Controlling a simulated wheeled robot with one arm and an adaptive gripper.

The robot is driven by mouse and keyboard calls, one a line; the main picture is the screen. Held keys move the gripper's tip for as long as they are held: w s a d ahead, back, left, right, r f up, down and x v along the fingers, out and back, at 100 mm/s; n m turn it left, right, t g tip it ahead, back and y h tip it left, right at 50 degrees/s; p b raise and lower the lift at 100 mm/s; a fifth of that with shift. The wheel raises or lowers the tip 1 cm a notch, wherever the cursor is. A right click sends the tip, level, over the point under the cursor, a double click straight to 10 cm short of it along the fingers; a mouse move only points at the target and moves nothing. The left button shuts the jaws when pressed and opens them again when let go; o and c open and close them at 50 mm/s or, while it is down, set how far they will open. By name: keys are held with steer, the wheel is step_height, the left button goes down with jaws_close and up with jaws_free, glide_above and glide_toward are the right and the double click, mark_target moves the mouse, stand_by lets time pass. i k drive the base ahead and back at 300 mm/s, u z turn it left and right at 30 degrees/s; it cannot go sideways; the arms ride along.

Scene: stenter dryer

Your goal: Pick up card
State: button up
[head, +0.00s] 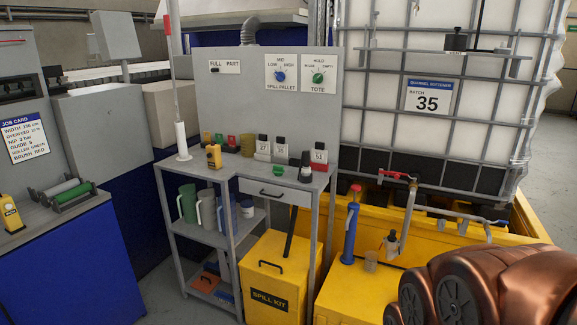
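Two things look like cards. A white job card (25,138) with a blue header is on the grey front of the machine at the far left; its lines mention width, overfeed, nip, guide, roller green and brush red. A white card (428,97) with a blue header, reading batch 35, hangs on the cage of the white tote at the right. I cannot tell which of them the task means. Both appear uncovered. My gripper is not in view; only rounded copper-coloured parts of my arm show at the lower right.
A grey bench (230,180) with small bottles, a yellow device (214,156) and jugs below stands mid-view. Floor shows at lower left.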

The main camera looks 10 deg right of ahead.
mark_target(319, 155)
steer(key=u, duration=0.3)
steer(key=i, duration=1.75)
steer(key=z, duration=0.05)
